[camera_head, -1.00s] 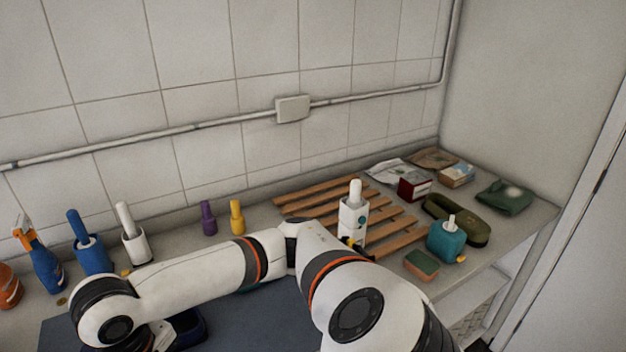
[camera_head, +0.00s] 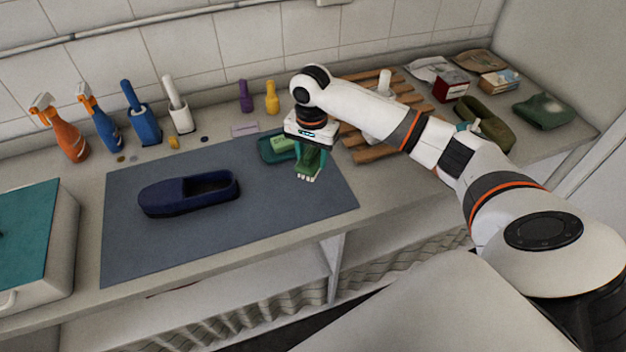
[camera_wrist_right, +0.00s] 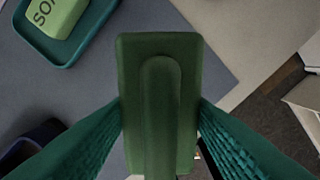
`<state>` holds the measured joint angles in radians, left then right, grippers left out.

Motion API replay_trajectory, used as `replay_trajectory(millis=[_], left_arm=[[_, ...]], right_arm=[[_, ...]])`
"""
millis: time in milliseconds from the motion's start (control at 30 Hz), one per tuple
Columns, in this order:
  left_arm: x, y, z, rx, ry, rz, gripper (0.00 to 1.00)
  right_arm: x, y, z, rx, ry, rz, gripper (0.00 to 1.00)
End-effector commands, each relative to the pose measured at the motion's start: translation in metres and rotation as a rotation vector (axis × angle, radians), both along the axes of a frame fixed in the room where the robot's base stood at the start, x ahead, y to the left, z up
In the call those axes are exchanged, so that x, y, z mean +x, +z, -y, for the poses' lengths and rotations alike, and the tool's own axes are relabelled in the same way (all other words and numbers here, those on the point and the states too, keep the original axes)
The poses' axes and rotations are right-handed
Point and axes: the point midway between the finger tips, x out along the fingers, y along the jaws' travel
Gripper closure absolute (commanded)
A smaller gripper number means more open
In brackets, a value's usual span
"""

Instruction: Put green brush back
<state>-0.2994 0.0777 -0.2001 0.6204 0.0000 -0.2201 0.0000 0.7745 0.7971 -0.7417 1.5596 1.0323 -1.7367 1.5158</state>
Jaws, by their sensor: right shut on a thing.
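My right gripper (camera_head: 311,153) is shut on the green brush (camera_head: 308,168). The brush hangs below the fingers, with pale bristles at its lower end, over the right part of the blue-grey mat (camera_head: 250,235). In the right wrist view, the green brush (camera_wrist_right: 160,60) lies between the two teal fingers of the right gripper (camera_wrist_right: 160,125). A teal soap dish (camera_head: 265,151) with a green soap bar (camera_head: 284,145) is just left of and behind the gripper; the soap (camera_wrist_right: 55,15) also shows in the wrist view. My left gripper is not in view.
A navy slipper (camera_head: 188,195) lies on the mat. Several bottles and brushes in holders, including a blue one (camera_head: 143,122), stand along the wall. A wooden slatted rack (camera_head: 365,152) lies behind my right arm. A teal-lidded box (camera_head: 25,235) stands at far left. The mat's front is clear.

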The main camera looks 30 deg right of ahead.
Motion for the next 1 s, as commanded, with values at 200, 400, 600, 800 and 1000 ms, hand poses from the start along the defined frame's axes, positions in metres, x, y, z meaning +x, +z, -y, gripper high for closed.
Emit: replay_trajectory(millis=[200,400,600,800,1000], left_arm=[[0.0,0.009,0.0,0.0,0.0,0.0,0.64],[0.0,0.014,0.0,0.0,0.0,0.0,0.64],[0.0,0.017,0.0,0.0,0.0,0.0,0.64],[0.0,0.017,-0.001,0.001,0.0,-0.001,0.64],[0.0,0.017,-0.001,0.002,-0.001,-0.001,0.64]], right_arm=[[-0.001,-0.037,0.0,-0.002,0.003,-0.003,0.74],[-0.002,-0.059,-0.001,0.0,0.004,-0.004,0.74],[-0.001,-0.081,0.0,-0.001,0.006,0.0,0.74],[-0.001,-0.083,0.0,-0.001,0.006,0.0,0.74],[-0.001,-0.086,-0.001,-0.001,0.006,-0.001,0.5]])
